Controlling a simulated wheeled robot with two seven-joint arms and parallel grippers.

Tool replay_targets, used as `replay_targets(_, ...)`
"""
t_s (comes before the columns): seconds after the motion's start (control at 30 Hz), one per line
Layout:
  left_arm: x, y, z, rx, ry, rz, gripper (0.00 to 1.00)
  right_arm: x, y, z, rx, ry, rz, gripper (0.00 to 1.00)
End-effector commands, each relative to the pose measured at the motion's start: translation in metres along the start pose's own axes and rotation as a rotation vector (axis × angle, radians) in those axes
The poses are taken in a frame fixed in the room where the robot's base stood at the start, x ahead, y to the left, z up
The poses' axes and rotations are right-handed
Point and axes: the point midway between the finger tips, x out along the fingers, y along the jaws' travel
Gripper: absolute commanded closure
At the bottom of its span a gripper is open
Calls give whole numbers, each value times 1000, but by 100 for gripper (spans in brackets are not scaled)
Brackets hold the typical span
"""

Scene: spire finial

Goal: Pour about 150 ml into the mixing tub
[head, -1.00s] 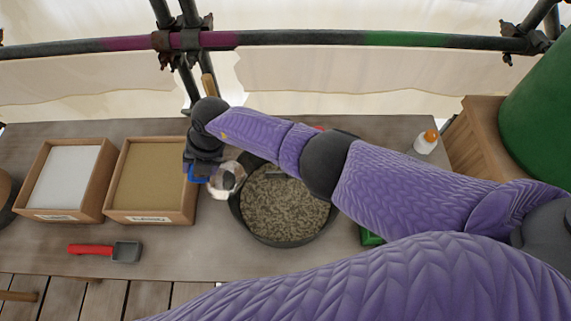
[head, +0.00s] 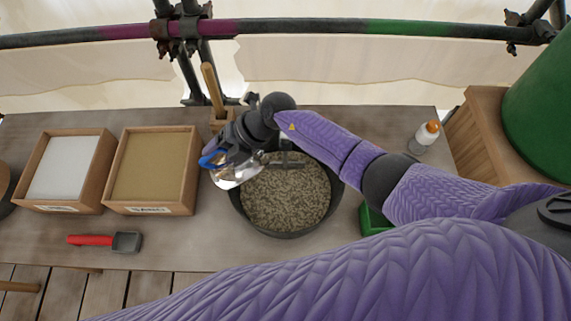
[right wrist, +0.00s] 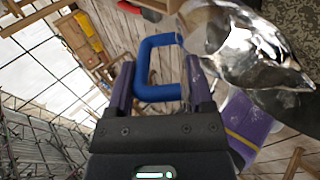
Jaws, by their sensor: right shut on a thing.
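The mixing tub (head: 270,231) is a round dark tub holding grey-brown gritty stuff, right of the middle of the bench in the head view. The jug is tilted over the tub's left rim. I cannot make out a stream or the level in the jug. My left gripper is not in view.
Left of the tub stand wooden boxes of tan powder (head: 193,208) and white powder (head: 33,207). Behind is a wooden holder (head: 218,120) with an upright handle. A white bottle (head: 424,138) and a green object (head: 371,222) are on the right.

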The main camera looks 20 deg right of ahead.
Motion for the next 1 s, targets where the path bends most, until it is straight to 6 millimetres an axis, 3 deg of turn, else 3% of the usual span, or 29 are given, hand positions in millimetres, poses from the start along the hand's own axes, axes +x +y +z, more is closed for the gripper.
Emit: replay_targets(1.0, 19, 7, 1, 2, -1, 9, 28, -20, 2, 0, -1, 6, 180, 100)
